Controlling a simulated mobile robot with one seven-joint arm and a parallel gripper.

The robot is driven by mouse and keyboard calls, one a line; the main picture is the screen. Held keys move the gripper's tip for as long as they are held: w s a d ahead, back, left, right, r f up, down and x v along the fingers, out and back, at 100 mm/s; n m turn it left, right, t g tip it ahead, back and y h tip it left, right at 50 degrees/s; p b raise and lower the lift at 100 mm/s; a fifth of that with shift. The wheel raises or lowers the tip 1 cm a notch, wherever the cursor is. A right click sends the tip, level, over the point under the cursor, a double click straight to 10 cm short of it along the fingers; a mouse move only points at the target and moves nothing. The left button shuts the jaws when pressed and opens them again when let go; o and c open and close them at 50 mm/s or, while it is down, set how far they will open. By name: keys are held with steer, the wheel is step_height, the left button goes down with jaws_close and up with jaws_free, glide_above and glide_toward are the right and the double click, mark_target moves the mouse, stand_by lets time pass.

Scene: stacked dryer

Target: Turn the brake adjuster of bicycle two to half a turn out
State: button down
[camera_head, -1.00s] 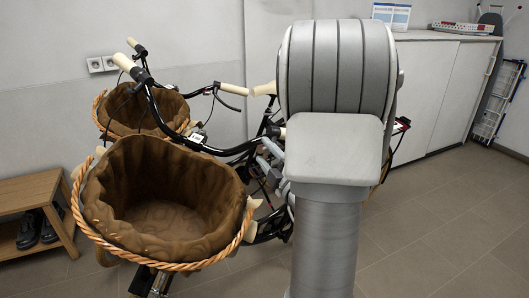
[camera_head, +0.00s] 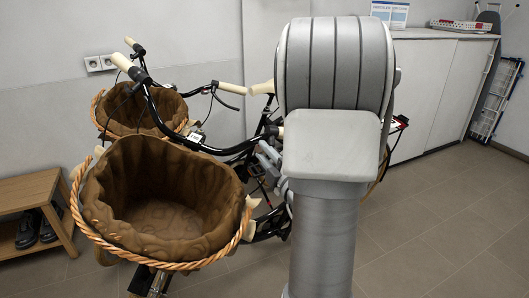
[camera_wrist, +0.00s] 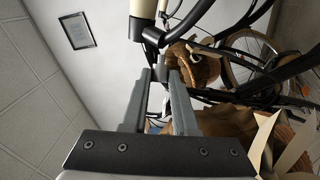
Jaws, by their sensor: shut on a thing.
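Two black bicycles with brown baskets stand side by side in the head view. The nearer bicycle (camera_head: 205,148) has the large front basket (camera_head: 160,205); the farther one has a smaller basket (camera_head: 140,108). I cannot tell which is bicycle two. In the wrist view my gripper (camera_wrist: 161,74) points at a black handlebar part (camera_wrist: 152,36) below a cream grip (camera_wrist: 143,20). Its grey fingers are close together, shut on a small part I take to be the brake adjuster; the fingers mostly hide it, and its turn cannot be read. My arm hides part of the bicycles in the head view.
A wooden bench (camera_head: 35,205) with dark shoes stands at the left. A white cabinet (camera_head: 440,95) runs along the back right wall, with a folded rack (camera_head: 497,100) beside it. The tiled floor at the right (camera_head: 450,230) is clear.

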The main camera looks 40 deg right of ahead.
steer(key=n+g+p, duration=0.1)
steer(key=g+p, duration=0.1)
steer(key=p, duration=0.3)
steer(key=r+n+g+y+p, duration=0.1)
steer(key=g+p, duration=0.1)
steer(key=p, duration=0.4)
steer(key=n+g+y+p, duration=0.1)
steer(key=g+p, duration=0.1)
steer(key=p, duration=0.3)
steer(key=shift+w+d+r+n, duration=0.15)
steer(key=shift+r+n, duration=0.15)
steer(key=shift+r, duration=0.1)
steer(key=shift+f+p, duration=0.15)
steer(key=shift+p, duration=0.35)
steer(key=c, duration=0.7)
jaws_free()
steer(key=shift+g, duration=0.3)
